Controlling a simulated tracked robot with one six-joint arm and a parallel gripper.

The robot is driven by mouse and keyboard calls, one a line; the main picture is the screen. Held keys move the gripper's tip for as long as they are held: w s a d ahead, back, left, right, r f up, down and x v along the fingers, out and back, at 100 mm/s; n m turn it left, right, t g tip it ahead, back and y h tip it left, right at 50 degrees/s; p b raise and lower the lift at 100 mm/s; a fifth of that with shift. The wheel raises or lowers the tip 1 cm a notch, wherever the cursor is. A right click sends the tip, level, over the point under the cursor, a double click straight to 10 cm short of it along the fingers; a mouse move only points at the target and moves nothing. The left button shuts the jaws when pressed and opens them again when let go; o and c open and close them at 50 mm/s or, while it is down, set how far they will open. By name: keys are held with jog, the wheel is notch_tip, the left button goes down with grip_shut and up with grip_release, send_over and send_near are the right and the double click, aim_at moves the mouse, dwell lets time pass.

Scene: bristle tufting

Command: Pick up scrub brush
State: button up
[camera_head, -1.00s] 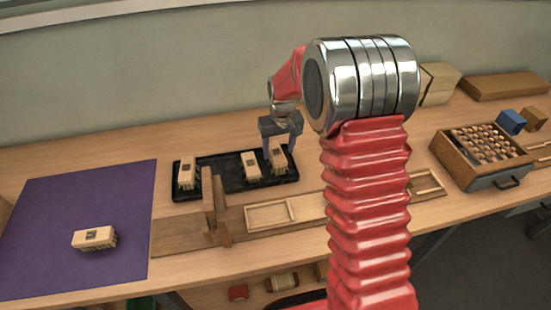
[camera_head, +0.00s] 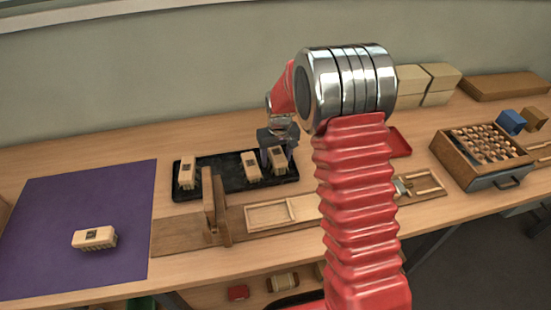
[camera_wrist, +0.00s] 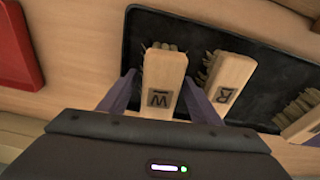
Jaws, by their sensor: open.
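Several scrub brushes with pale wooden blocks are in view. A left brush (camera_head: 187,172), a middle brush (camera_head: 251,166) and a right brush (camera_head: 277,160) stand on a black tray (camera_head: 218,178). Another brush (camera_head: 95,238) lies on a purple mat (camera_head: 60,205). My gripper (camera_head: 277,153) is at the right brush, open. In the wrist view, my gripper (camera_wrist: 160,78) has its fingers on either side of a brush marked W (camera_wrist: 163,75), with bristles towards the top. A brush marked R (camera_wrist: 226,80) is close to the right finger. Contact cannot be told.
A wooden stand (camera_head: 213,205) and a board with shallow recesses (camera_head: 268,214) lie in front of the tray. A red tray (camera_head: 399,142) is right of my arm and at left in the wrist view (camera_wrist: 15,50). A wooden box of several knobs (camera_head: 480,150) stands farther right.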

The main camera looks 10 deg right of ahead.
jog(key=c, duration=1.2)
